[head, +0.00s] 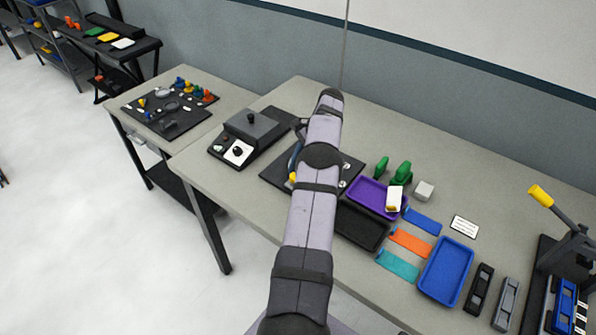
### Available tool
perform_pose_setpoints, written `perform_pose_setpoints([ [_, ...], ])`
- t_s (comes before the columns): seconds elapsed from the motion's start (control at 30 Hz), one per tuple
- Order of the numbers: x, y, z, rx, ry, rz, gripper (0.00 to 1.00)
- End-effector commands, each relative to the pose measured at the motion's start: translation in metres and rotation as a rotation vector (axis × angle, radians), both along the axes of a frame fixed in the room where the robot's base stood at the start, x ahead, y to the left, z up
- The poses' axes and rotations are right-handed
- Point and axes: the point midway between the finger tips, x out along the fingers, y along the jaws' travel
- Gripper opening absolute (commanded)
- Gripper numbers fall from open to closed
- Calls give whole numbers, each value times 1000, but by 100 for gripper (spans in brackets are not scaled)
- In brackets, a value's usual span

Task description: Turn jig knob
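A black plate (273,177), possibly the jig, lies on the grey table, largely hidden behind my arm. A small yellow part (292,177) shows at my arm's left edge above this plate. I cannot tell whether it is the jig's knob. Small light-coloured parts show on the plate to the right of my arm. My arm reaches up the middle of the picture and bends down over the plate. My gripper is hidden behind the arm, so its fingers and anything between them cannot be seen.
A dark device with a lid (262,124) and a black dial on a white panel (238,152) stands left of the plate. Right are a purple tray (365,194), a black tray (358,228), coloured strips, a blue tray (446,270) and a yellow-handled press (556,208).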

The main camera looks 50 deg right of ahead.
Motion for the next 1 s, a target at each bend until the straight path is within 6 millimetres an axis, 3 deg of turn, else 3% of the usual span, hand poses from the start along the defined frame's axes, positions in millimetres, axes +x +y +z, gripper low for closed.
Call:
perform_pose_setpoints([
  [0.47, 0, -1, 5, -3, -1, -1, 49],
  [0.63, 0, -1, 23, -5, -2, 0, 49],
  [1.0, 0, 0, 83, -3, -2, 0, 49],
])
